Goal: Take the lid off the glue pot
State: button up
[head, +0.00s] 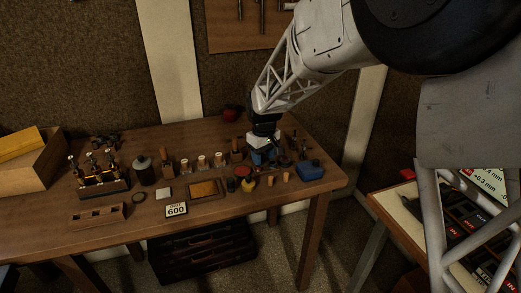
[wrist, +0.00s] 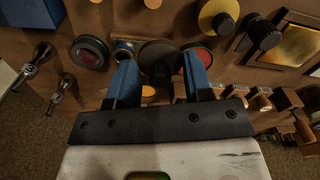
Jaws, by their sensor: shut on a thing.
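My gripper (wrist: 158,72) points down at the workbench, its two blue fingers on either side of a dark knob. The knob stands on a dark round lid (wrist: 158,50), which looks like the glue pot's lid. The fingers are shut on it. The pot's body is hidden under the lid, and I cannot tell whether the lid is touching it or raised. In the head view my gripper (head: 263,158) is low over the right part of the bench, and its blue fingers hide most of what it holds.
A red-topped tin (wrist: 197,52) is close beside the right finger. Another red-centred tin (wrist: 90,52) lies to the left. A yellow piece with a black knob (wrist: 218,17) is nearby. A blue box (head: 312,170) stands at the bench's right end. The front edge has some free room.

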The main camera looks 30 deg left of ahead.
jog(key=shift+s+d+r, duration=0.15)
jog(key=shift+s+d, duration=1.05)
jog(key=shift+s, duration=0.2)
jog(key=shift+w+d+f, duration=0.35)
jog(key=shift+w+d, duration=0.25)
jog(key=shift+w, duration=0.3)
jog(key=shift+w+d+f, duration=0.35)
jog(key=shift+w+d, duration=0.25)
jog(key=shift+w, duration=0.25)
jog(key=shift+w+d+f, duration=0.35)
jog(key=shift+w+d, duration=0.25)
jog(key=shift+w, duration=0.3)
jog(key=w+a, duration=0.3)
jog(key=w, duration=0.1)
jog(key=w+a+f, duration=0.1)
jog(key=w+a, duration=0.2)
jog(key=w, duration=0.1)
jog(key=w+a, duration=0.3)
jog(key=w, duration=0.2)
jog(key=shift+a+f, duration=0.1)
jog(key=shift+f, duration=0.15)
